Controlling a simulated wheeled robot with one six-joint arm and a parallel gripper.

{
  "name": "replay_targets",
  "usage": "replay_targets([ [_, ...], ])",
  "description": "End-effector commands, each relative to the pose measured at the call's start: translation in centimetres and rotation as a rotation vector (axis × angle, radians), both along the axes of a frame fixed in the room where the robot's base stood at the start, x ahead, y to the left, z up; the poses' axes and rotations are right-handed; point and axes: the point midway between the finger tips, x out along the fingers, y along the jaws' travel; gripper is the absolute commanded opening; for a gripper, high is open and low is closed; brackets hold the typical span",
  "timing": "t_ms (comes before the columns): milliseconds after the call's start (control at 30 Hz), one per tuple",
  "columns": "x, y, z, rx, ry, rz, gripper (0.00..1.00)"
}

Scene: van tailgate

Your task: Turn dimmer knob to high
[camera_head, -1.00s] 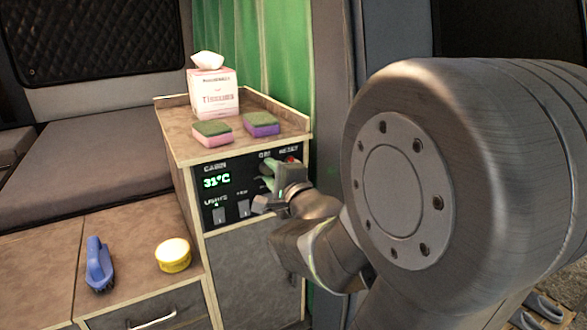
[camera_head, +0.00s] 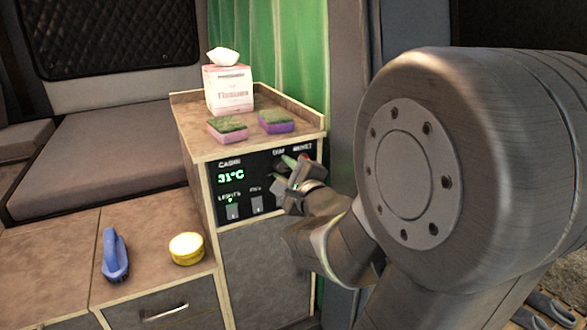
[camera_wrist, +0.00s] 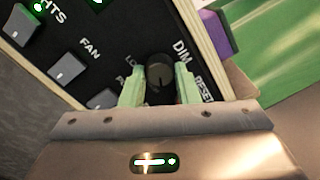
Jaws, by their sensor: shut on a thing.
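The dimmer knob (camera_wrist: 160,75) is a dark round knob beside the "DIM" lettering in the wrist view. A line on its face marks its pointer. My gripper (camera_wrist: 158,84) has a pale green finger on each side of the knob and is shut on it. The knob is on a black control panel (camera_wrist: 75,25) and its scale lettering is partly covered by a finger. In the head view my gripper (camera_head: 284,167) is at the upper right of the panel (camera_head: 243,200), and it hides the knob there.
A red button (camera_head: 303,157) is close to my gripper. Light and fan switches (camera_head: 257,203) are left of it, under a green 31°C display. Sponges (camera_head: 276,121) and a tissue box (camera_head: 229,90) stand on the cabinet top. A blue brush (camera_head: 114,256) and yellow tin (camera_head: 187,248) are lower left.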

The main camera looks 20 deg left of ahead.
Motion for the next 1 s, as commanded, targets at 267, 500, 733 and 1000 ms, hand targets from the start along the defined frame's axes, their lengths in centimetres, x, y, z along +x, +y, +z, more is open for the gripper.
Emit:
replay_targets([
  [267,0.1,0.0,0.4,0.005,-0.006,-0.002,0.50],
  [500,0.0,0.0,0.2,0.002,-0.004,-0.001,0.50],
  [733,-0.8,-1.1,0.1,0.002,-0.005,-0.002,0.50],
  [1000,-3.7,-4.7,0.0,0.002,-0.005,-0.004,0.50],
])
